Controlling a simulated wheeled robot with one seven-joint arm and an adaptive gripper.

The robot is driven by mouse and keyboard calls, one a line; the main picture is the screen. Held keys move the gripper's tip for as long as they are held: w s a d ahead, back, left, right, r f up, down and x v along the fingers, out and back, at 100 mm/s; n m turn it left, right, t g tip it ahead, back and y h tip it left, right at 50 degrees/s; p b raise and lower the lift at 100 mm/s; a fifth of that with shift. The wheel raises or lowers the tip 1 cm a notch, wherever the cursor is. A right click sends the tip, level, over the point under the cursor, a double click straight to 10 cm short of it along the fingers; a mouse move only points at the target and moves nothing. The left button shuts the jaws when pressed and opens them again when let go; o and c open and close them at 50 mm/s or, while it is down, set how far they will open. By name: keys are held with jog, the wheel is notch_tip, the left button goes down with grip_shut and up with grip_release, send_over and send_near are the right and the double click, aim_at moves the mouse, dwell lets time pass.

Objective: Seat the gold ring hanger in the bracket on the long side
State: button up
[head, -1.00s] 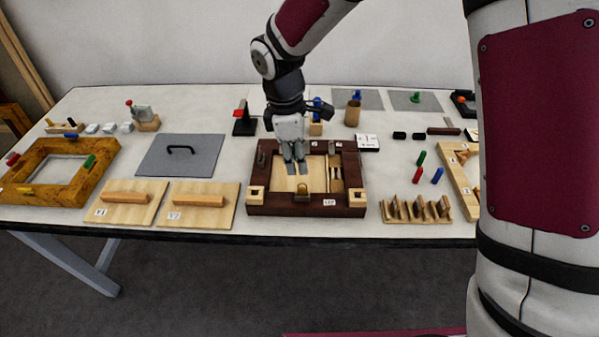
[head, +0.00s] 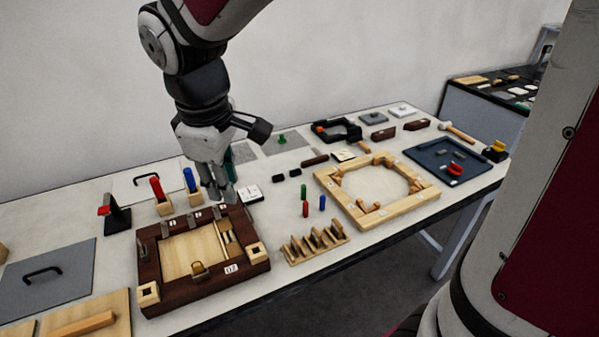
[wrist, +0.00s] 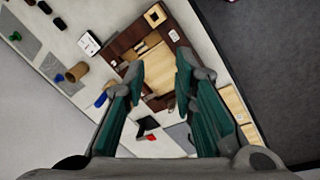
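The dark brown frame (head: 208,284) lies on the bench with a pale wooden panel inside; it also shows in the wrist view (wrist: 125,45). A small gold arched piece (head: 199,268), which looks like the ring hanger, stands at the middle of the frame's near long side. The bracket cannot be told apart from it at this size. My gripper (head: 225,192) is above the frame's back right corner, clear of the gold piece. In the wrist view its fingers (wrist: 158,73) are spread with nothing held between them. The gold piece is not clear there.
A slotted wooden rack (head: 315,244) stands right of the frame, with small coloured pegs (head: 305,208) behind it. A pale octagonal frame (head: 377,192) and a blue tray (head: 447,160) lie farther right. A black-and-red stand (head: 115,213) is behind left.

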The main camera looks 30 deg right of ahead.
jog(key=s+d+r+m+t, duration=0.1)
jog(key=s+d+r+m, duration=0.2)
jog(key=s, duration=0.4)
jog(key=s+d+r+m+t+y, duration=0.1)
jog(key=s+d+r+m+t, duration=0.1)
jog(key=s+d+m, duration=0.3)
jog(key=shift+s+d+r+m, duration=0.35)
jog(key=shift+s+r+m, duration=0.05)
jog(key=shift+s+m, duration=0.75)
